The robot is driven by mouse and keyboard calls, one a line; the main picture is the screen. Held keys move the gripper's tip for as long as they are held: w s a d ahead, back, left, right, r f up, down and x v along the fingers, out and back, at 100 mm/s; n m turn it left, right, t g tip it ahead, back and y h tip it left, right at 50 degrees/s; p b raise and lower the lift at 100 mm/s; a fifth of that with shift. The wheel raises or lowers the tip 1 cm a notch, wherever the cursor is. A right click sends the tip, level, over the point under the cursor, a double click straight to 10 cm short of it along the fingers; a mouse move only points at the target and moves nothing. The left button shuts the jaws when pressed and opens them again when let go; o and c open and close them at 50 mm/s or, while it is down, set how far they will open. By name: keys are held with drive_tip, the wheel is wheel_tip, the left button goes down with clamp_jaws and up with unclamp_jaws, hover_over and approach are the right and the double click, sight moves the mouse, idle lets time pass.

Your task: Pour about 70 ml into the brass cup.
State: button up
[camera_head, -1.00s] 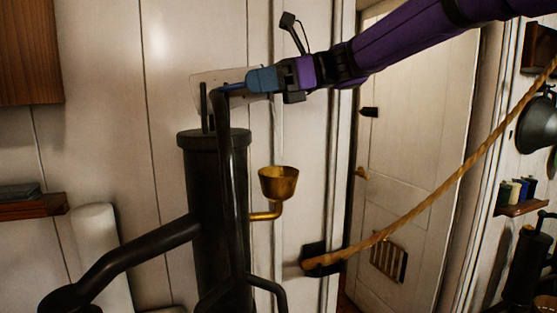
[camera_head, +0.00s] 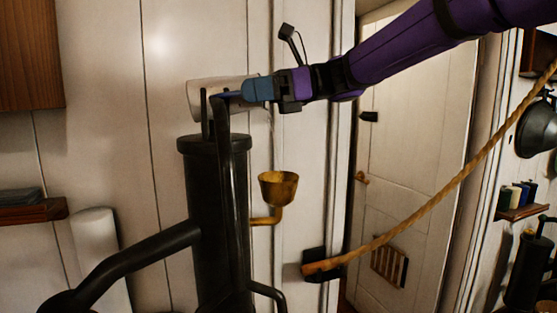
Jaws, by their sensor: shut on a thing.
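The brass cup (camera_head: 278,190) sits upright on a bent brass pipe at the right side of a black hand pump (camera_head: 205,170). Its opening faces up; what is inside cannot be told. My gripper (camera_head: 236,95) is above and left of the cup, at the height of the pump's upright rods. It is shut on a pale, whitish vessel (camera_head: 203,91), which lies tilted far over on its side. The rods and my fingers cover part of the vessel. Its contents are hidden, and no stream is visible.
The pump's black lever (camera_head: 226,180) stands close in front of the vessel. Its spout (camera_head: 150,248) reaches down left. A rope (camera_head: 430,205) crosses from a black wall fitting to the upper right, before a white door (camera_head: 410,140). The space directly above the cup is clear.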

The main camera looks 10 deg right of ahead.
drive_tip(key=shift+s+a+r+t+h, duration=0.1)
drive_tip(key=shift+a+r+h, duration=0.35)
drive_tip(key=shift+h, duration=0.4)
drive_tip(key=shift+a+r+t+h, duration=0.1)
drive_tip(key=shift+a+r+h, duration=0.15)
drive_tip(key=shift+r+h, duration=0.45)
drive_tip(key=shift+s+a+r+t+h, duration=0.1)
drive_tip(key=shift+a+r+h, duration=0.25)
drive_tip(key=shift+h, duration=0.6)
drive_tip(key=shift+r+p, duration=0.1)
drive_tip(key=shift+p, duration=0.25)
drive_tip(key=r+t+h+p, duration=0.1)
drive_tip(key=h+p, duration=0.3)
drive_tip(key=h, duration=0.7)
hover_over(211, 96)
idle(0.5)
